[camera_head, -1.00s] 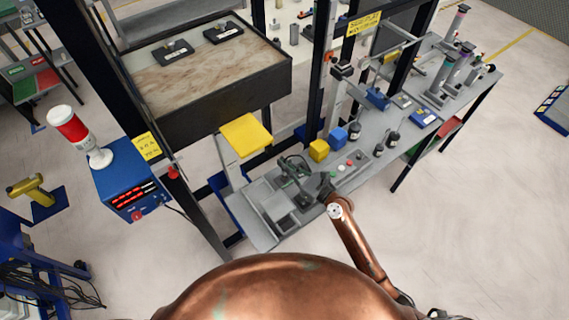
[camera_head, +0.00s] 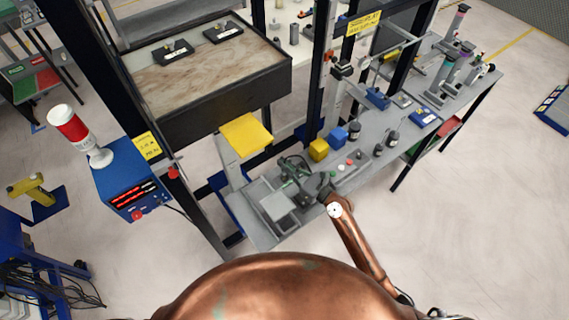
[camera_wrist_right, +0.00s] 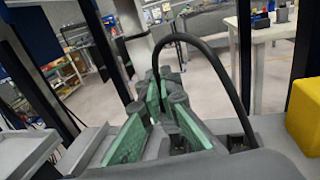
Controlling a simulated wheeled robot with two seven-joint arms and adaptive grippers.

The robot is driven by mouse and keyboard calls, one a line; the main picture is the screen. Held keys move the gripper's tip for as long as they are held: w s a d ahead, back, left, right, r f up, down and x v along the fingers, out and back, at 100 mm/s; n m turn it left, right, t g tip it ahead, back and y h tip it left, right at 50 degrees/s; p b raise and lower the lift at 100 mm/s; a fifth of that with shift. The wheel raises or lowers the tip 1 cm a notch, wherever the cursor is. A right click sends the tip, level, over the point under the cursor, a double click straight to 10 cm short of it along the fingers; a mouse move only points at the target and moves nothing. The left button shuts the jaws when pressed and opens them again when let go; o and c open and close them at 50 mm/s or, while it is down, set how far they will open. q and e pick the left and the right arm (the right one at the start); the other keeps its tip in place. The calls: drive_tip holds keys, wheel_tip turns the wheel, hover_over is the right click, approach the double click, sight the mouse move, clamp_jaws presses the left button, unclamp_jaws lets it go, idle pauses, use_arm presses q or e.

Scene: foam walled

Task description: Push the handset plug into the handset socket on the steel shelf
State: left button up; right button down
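My right gripper (camera_head: 292,165) is low over the grey steel shelf (camera_head: 258,228) in the head view. In the right wrist view its green-padded fingers (camera_wrist_right: 163,88) come close together at the tips. A black cable (camera_wrist_right: 205,50) rises from between the fingertips and arcs back down to the right. The fingers look closed on the cable's end, which I take for the handset plug; its body is mostly hidden by the fingers. I cannot make out the handset socket. My left gripper is not in view.
A yellow block (camera_head: 318,150) and a blue block (camera_head: 337,137) stand right of the gripper, near small buttons (camera_head: 349,162) and dark knobs (camera_head: 392,138). A grey tray (camera_head: 279,207) lies to the left. A yellow-topped stand (camera_head: 246,133) and dark posts rise behind.

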drive_tip(key=shift+f+b, duration=0.85)
drive_tip(key=shift+f, duration=0.35)
drive_tip(key=c, duration=2.1)
unclamp_jaws()
drive_tip(key=v, duration=1.2)
